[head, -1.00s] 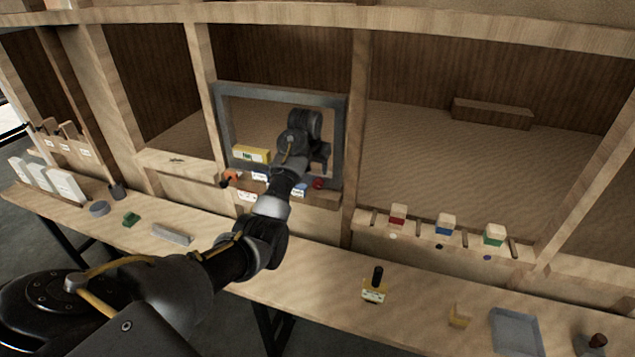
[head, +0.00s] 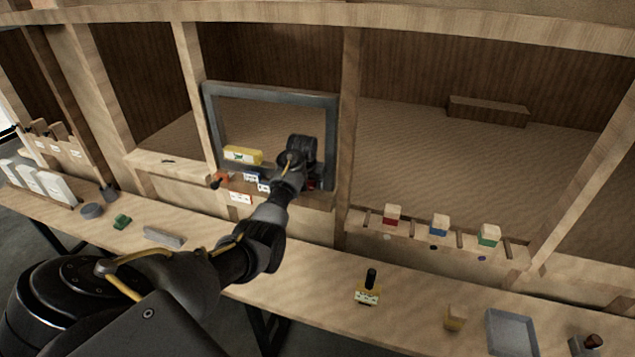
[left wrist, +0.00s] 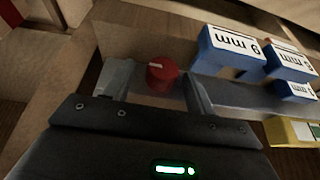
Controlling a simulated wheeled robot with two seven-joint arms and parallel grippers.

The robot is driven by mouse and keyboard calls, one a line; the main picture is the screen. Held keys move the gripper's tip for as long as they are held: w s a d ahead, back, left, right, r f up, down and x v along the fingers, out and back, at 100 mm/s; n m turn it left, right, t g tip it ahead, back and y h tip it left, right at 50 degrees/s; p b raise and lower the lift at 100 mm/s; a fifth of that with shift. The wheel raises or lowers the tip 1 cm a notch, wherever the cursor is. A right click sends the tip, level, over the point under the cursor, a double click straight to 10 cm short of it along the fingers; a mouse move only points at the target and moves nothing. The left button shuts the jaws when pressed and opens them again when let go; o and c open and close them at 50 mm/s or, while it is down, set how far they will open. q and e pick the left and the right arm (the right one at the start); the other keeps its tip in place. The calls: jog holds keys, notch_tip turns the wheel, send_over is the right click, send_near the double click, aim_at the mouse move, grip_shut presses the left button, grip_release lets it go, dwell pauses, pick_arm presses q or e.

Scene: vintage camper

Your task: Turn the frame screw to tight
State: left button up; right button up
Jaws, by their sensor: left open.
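The frame screw appears to be a red round knob (left wrist: 162,77) with a pale mark on top, on a wooden ledge in the left wrist view. My left gripper (left wrist: 155,80) is open, with one finger on each side of the knob; I cannot tell whether either finger touches it. In the head view my left gripper (head: 308,176) is at the lower right of the grey window frame (head: 212,125) and hides most of the knob (head: 311,185). My right gripper is not in view.
Blue blocks labelled in mm (left wrist: 228,50) stand close to the right finger in the left wrist view. A yellow box (head: 242,155) and an orange-and-black tool (head: 220,179) are left of the gripper. The bench (head: 320,275) below has clear stretches.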

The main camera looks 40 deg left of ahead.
pick_arm(q)
jog(key=shift+a+f, duration=0.1)
jog(key=shift+s, duration=0.1)
jog(key=shift+c, duration=0.5)
jog(key=c, duration=0.9)
jog(key=shift+o, duration=0.2)
jog(key=shift+w+d+f+m+g+y, duration=0.15)
jog(key=shift+m+g+y, duration=0.1)
jog(key=shift+y, duration=0.6)
jog(key=shift+d+r+m+g+y, duration=0.1)
jog(key=shift+m+g+y, duration=0.1)
jog(key=shift+y, duration=0.7)
jog(key=shift+w+d+f+m+g+y, duration=0.15)
jog(key=shift+g+y, duration=0.1)
jog(key=shift+y, duration=0.6)
jog(key=shift+s+r, duration=0.1)
